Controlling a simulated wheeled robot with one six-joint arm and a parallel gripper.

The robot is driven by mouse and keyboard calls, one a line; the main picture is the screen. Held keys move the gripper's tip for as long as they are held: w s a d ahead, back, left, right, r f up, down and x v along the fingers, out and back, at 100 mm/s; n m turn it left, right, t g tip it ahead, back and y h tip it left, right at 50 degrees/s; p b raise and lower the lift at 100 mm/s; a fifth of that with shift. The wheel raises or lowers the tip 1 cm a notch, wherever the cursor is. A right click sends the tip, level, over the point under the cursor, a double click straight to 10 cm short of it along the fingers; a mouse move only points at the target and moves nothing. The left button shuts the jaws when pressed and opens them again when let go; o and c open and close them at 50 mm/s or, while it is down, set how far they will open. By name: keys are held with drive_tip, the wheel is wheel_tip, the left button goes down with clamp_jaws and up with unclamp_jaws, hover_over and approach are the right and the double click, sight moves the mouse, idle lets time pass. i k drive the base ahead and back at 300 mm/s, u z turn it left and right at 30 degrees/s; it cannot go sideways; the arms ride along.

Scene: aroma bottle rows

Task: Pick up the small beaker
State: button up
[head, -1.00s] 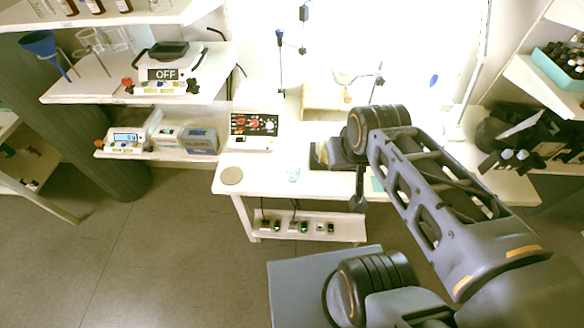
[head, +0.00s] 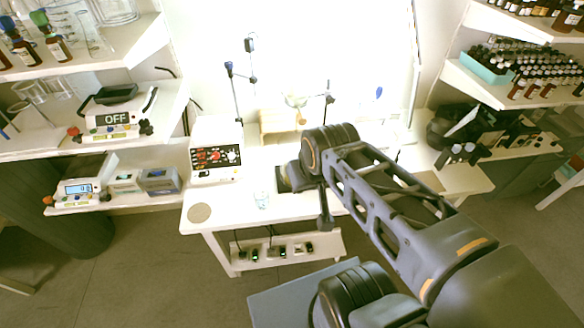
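A small clear beaker (head: 262,200) stands upright on the white table (head: 230,212), near its front edge and left of my arm. My gripper (head: 325,222) hangs down at the end of my arm, to the right of the beaker and apart from it. The gripper is small and dark here, seen edge-on, so I cannot tell whether its fingers are open or shut. Nothing shows in it.
A round tan disc (head: 200,212) lies at the table's left front corner. A white device with red lights (head: 216,160) stands behind the beaker. A balance (head: 80,188) and a hot plate (head: 117,118) sit on left shelves. Bottles (head: 520,75) fill the right shelves.

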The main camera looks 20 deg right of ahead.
sight(261, 196)
drive_tip(key=u, duration=0.25)
drive_tip(key=k, duration=0.45)
drive_tip(key=u, duration=1.2)
drive_tip(key=i, duration=0.9)
